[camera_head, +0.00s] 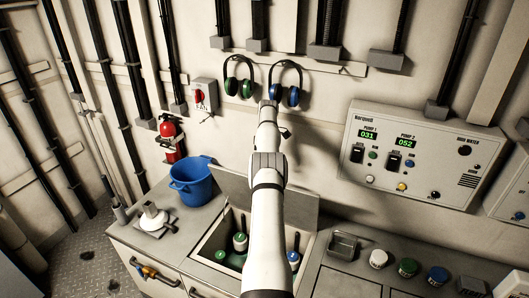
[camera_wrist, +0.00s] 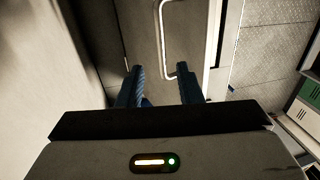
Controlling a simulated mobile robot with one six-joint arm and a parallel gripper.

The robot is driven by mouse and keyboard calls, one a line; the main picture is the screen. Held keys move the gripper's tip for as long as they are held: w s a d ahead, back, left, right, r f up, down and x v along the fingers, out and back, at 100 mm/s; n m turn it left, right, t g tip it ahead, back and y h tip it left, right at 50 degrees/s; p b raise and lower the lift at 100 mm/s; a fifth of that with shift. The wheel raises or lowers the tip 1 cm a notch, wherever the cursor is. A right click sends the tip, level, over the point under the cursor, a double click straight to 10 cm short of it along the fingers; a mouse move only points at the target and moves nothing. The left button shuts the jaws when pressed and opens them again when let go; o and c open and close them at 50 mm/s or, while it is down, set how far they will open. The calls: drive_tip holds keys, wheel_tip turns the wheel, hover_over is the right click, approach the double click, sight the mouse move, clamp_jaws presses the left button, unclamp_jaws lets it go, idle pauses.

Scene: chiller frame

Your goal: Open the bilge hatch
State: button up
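My gripper (camera_wrist: 161,88) shows in the wrist view with its two blue fingers apart and nothing between them. Beyond the fingertips is a pale loop handle (camera_wrist: 163,40) on a grey panel (camera_wrist: 143,35). The handle's lower end appears between the fingers in the picture, but I cannot tell how far away it is. I cannot tell for sure whether this panel is the bilge hatch. In the head view my arm reaches up the middle of the picture, and its gripper cannot be made out.
In the head view, a counter has an open well (camera_head: 213,242) holding bottles. A blue bucket (camera_head: 192,183) and a pump control box (camera_head: 420,155) are nearby.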

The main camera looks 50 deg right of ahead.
drive_tip(key=shift+d+r, duration=0.1)
drive_tip(key=shift+r, duration=0.6)
drive_tip(key=shift+c, duration=0.2)
